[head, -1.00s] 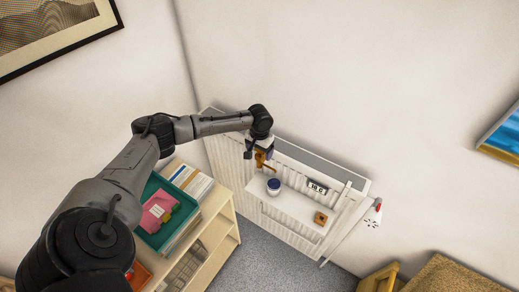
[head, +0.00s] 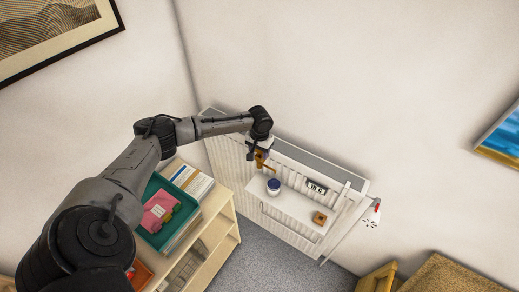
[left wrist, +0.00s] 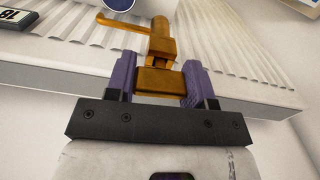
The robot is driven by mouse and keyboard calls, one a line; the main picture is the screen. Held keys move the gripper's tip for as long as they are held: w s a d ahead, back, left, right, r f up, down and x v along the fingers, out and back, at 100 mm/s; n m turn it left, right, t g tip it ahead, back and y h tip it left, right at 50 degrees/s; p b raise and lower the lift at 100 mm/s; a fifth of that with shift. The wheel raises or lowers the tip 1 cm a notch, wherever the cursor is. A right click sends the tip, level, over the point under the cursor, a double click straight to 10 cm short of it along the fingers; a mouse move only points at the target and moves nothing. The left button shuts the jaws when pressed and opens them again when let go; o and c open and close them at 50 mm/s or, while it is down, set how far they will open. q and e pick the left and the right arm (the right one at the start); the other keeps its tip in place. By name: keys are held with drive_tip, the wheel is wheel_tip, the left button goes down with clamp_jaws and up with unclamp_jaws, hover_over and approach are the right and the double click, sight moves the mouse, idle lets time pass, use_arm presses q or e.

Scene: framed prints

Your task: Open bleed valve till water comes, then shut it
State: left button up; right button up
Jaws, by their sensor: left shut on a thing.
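My left gripper (head: 259,155) is at the upper left end of the white radiator (head: 225,160). In the left wrist view its two purple fingers (left wrist: 160,85) are shut on the brass bleed valve (left wrist: 158,48). The valve's spout points to the upper left in that view. The valve also shows in the head view (head: 266,167), partly hidden by the gripper. I see no water at the spout. My right gripper is not in view.
A bookcase (head: 215,215) with a green tray (head: 150,230) stands at left, below my arm.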

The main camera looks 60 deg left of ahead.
use_arm(q)
drive_tip(key=shift+r+n+p, duration=0.15)
drive_tip(key=shift+n+p, duration=0.65)
drive_tip(key=shift+p, duration=0.2)
drive_tip(key=shift+n+p, duration=1.5)
drive_tip(key=shift+p, duration=0.3)
drive_tip(key=shift+n+p, duration=2)
drive_tip(key=shift+p, duration=0.15)
drive_tip(key=shift+n, duration=1.9)
drive_tip(key=o, duration=0.8)
drive_tip(key=shift+c, duration=0.2)
drive_tip(key=shift+o, duration=1.1)
